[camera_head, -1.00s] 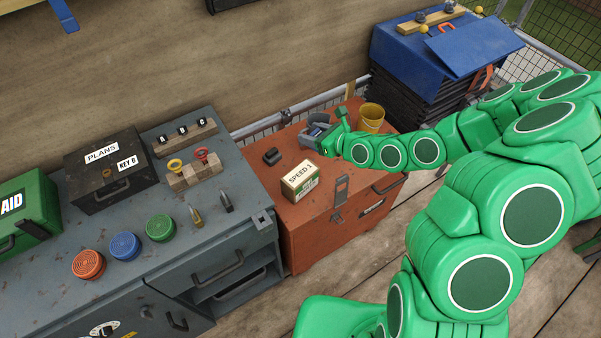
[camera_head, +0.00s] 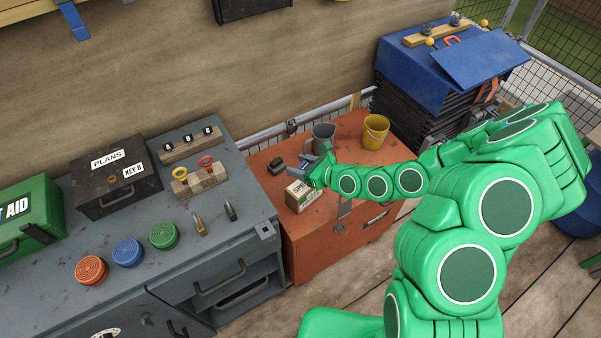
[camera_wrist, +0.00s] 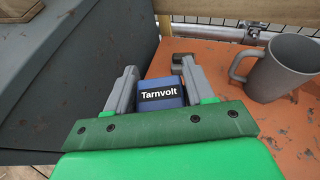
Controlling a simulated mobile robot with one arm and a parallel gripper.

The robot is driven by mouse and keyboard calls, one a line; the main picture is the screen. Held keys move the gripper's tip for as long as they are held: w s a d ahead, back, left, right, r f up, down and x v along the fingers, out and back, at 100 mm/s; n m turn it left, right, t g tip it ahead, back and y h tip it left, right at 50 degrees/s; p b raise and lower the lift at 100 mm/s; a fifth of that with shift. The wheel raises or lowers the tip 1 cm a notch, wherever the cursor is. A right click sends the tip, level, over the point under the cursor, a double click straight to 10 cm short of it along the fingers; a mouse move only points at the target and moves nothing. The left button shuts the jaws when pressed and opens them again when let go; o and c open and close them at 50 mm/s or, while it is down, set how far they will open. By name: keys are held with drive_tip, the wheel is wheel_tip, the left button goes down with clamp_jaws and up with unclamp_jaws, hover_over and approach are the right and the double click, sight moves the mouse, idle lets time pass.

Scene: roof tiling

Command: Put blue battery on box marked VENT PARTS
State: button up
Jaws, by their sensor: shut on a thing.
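The blue battery (camera_wrist: 160,93), labelled Tarnvolt, sits between the two grey fingers of my gripper (camera_wrist: 158,86) in the wrist view. My gripper is shut on it. In the head view my gripper (camera_head: 318,168) is over the orange chest (camera_head: 300,245), close to a small cream and green box (camera_head: 301,197) whose label is partly hidden and starts with SPE. My gripper hides the battery in the head view. I see no readable VENT PARTS marking in either view.
A grey mug (camera_head: 323,137) and a yellow bucket (camera_head: 375,131) stand on the chest, with a small black object (camera_head: 277,166) at its left. The grey workbench (camera_head: 205,255) stands left of the chest. A blue case (camera_head: 425,75) tops the black stack at back right.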

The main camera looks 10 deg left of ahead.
drive_tip(key=shift+f, duration=1.75)
drive_tip(key=o, duration=1.2)
drive_tip(key=shift+f, duration=0.1)
drive_tip(key=shift+v, duration=3.8)
